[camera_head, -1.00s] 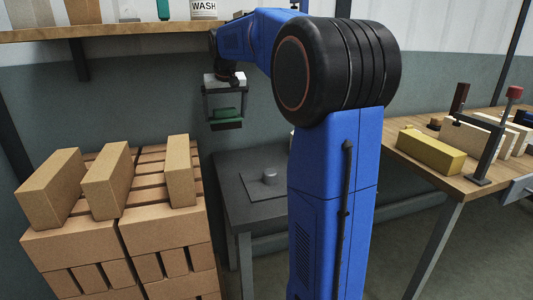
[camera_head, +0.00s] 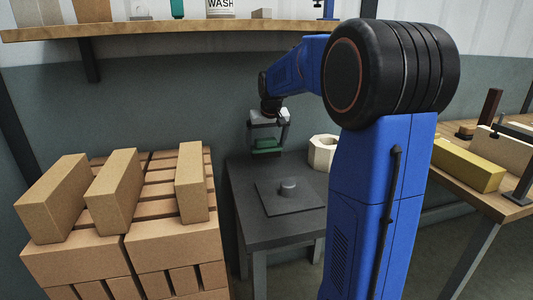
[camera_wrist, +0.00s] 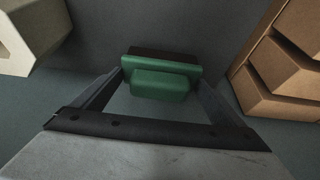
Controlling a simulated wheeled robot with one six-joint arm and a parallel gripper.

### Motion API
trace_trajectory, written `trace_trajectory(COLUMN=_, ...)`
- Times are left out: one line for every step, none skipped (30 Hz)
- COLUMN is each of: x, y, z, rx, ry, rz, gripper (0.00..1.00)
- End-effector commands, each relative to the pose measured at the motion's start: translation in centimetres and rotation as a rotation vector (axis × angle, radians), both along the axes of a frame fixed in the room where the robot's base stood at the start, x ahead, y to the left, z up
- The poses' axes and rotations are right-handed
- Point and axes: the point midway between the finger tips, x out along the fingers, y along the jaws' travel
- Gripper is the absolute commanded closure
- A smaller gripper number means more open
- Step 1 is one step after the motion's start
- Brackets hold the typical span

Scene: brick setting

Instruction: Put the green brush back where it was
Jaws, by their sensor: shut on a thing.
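The green brush (camera_head: 266,144) is held between the two fingers of my gripper (camera_head: 267,148). It hangs over the back part of the dark grey table (camera_head: 247,230), near the wall; whether it touches the tabletop cannot be told. In the wrist view the brush (camera_wrist: 160,80) shows a green handle and back with a dark brown edge on its far side. The gripper fingers (camera_wrist: 160,92) are on its left and right ends.
A cream octagonal ring (camera_head: 322,152) stands at the table's back right. A dark plate with a round knob (camera_head: 288,188) lies mid-table. A brick stack (camera_head: 160,215) with loose bricks stands left. A shelf (camera_head: 180,30) runs above. A wooden bench with a yellow brick (camera_head: 468,164) is right.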

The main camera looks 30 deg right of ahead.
Motion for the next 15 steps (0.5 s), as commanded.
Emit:
trace_trajectory(x=0.0, y=0.0, z=-0.3, rx=0.000, ry=0.001, rz=0.000, gripper=0.39)
trace_trajectory(x=0.0, y=0.0, z=-0.4, rx=0.000, ry=0.001, rz=0.000, gripper=0.39)
trace_trajectory(x=-0.1, y=0.0, z=-0.8, rx=0.001, ry=0.002, rz=0.000, gripper=0.39)
trace_trajectory(x=-0.1, y=0.0, z=-1.0, rx=0.001, ry=0.002, rz=0.000, gripper=0.39)
trace_trajectory(x=0.0, y=0.0, z=-1.4, rx=0.001, ry=0.002, rz=0.000, gripper=0.39)
trace_trajectory(x=0.0, y=0.0, z=-1.9, rx=0.001, ry=0.002, rz=0.000, gripper=0.39)
trace_trajectory(x=0.0, y=0.0, z=-2.3, rx=0.001, ry=0.003, rz=0.000, gripper=0.39)
trace_trajectory(x=-0.1, y=0.0, z=-2.8, rx=0.001, ry=0.004, rz=0.000, gripper=0.39)
trace_trajectory(x=0.0, y=0.0, z=-3.3, rx=0.001, ry=0.002, rz=0.000, gripper=0.39)
trace_trajectory(x=0.0, y=0.0, z=-3.5, rx=0.001, ry=0.002, rz=0.000, gripper=0.39)
trace_trajectory(x=0.0, y=0.0, z=-3.7, rx=0.001, ry=0.002, rz=0.000, gripper=0.39)
trace_trajectory(x=0.0, y=0.0, z=-3.9, rx=0.001, ry=0.002, rz=0.000, gripper=0.39)
trace_trajectory(x=0.0, y=0.0, z=-3.9, rx=0.000, ry=0.001, rz=0.000, gripper=0.39)
trace_trajectory(x=0.0, y=0.0, z=-3.9, rx=0.000, ry=0.001, rz=0.000, gripper=0.39)
trace_trajectory(x=0.0, y=0.0, z=-3.9, rx=0.000, ry=0.001, rz=0.000, gripper=0.39)
